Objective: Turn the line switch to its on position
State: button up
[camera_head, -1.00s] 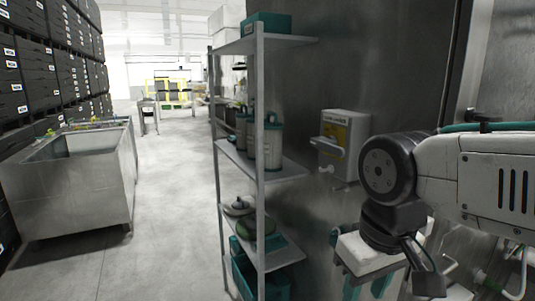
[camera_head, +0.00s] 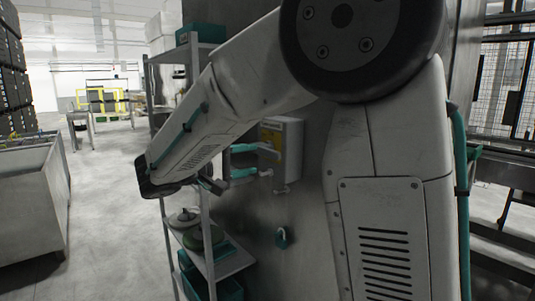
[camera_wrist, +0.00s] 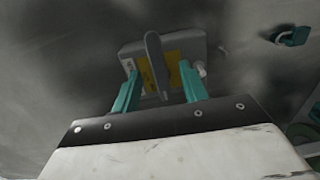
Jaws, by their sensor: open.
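The line switch (camera_head: 292,142) is a pale grey box with a yellow label on the dark metal wall, right of the shelf in the head view. In the wrist view the switch box (camera_wrist: 196,45) is at the top centre. Its grey lever (camera_wrist: 155,62) stands out from its front. My gripper (camera_head: 250,160) is in front of the box with its two teal fingers apart. In the wrist view my gripper (camera_wrist: 158,72) has one finger on each side of the lever, with gaps between. I cannot tell how deep the lever sits between the fingertips.
A metal shelf (camera_head: 217,262) with bins stands left of the switch. A teal padlock-like item (camera_head: 282,238) hangs on the wall below it and shows in the wrist view (camera_wrist: 292,36). A steel tub (camera_head: 35,200) is at far left, with clear floor (camera_head: 110,210) between.

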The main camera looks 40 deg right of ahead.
aim_at(265, 153)
jog(key=d, duration=0.5)
jog(key=w+d, duration=0.1)
jog(key=d, duration=0.1)
jog(key=shift+w+d+r, duration=0.1)
jog(key=shift+d+r, duration=0.05)
jog(key=shift+d, duration=0.1)
grip_shut()
